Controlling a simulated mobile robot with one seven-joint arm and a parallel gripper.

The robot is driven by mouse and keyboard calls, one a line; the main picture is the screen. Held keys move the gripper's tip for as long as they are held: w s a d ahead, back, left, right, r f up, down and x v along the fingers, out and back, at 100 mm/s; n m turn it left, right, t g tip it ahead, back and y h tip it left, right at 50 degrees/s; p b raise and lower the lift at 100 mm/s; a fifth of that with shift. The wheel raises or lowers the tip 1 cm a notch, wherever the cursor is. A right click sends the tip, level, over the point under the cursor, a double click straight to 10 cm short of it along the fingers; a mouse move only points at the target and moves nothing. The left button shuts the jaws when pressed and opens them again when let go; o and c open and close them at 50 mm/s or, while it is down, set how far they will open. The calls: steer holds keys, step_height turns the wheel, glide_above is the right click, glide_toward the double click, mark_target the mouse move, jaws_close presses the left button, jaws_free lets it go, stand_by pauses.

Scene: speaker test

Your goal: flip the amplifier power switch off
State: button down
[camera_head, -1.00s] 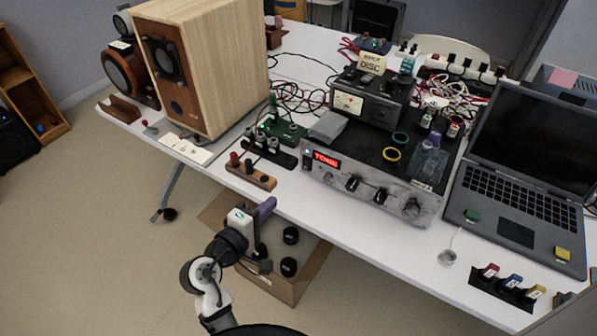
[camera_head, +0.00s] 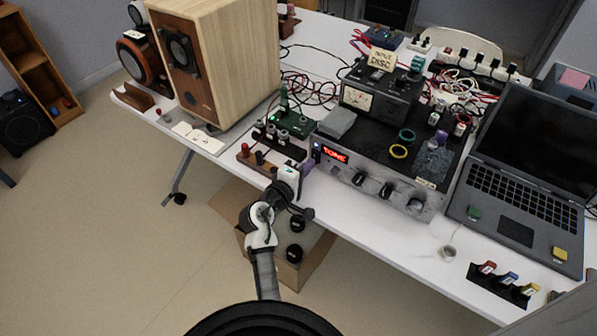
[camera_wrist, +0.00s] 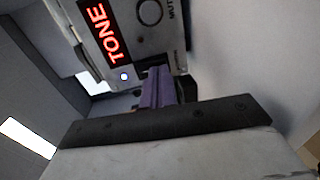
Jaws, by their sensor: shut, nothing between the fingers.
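The amplifier (camera_head: 340,168) has a silver front with a lit red "TONE" display and dark knobs, at the table's front edge. In the wrist view its front panel (camera_wrist: 152,42) fills the top, with a small lit indicator (camera_wrist: 124,76) beside the display. My gripper (camera_head: 307,165) has purple fingers. They are shut and empty, at the left end of the amplifier's front. In the wrist view the gripper (camera_wrist: 158,84) points at the panel near the indicator. I cannot make out the power switch; the fingers may hide it. I cannot tell whether they touch the panel.
A wooden block with knobs (camera_head: 256,163) and a green circuit board (camera_head: 290,122) stand left of the amplifier. A laptop (camera_head: 515,205) is to its right. A large wooden speaker (camera_head: 235,60) stands at the left. An open cardboard box (camera_head: 312,262) sits below the table edge.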

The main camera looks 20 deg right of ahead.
steer(key=shift+w+d, duration=0.15)
steer(key=shift+d, duration=0.05)
steer(key=shift+f, duration=0.1)
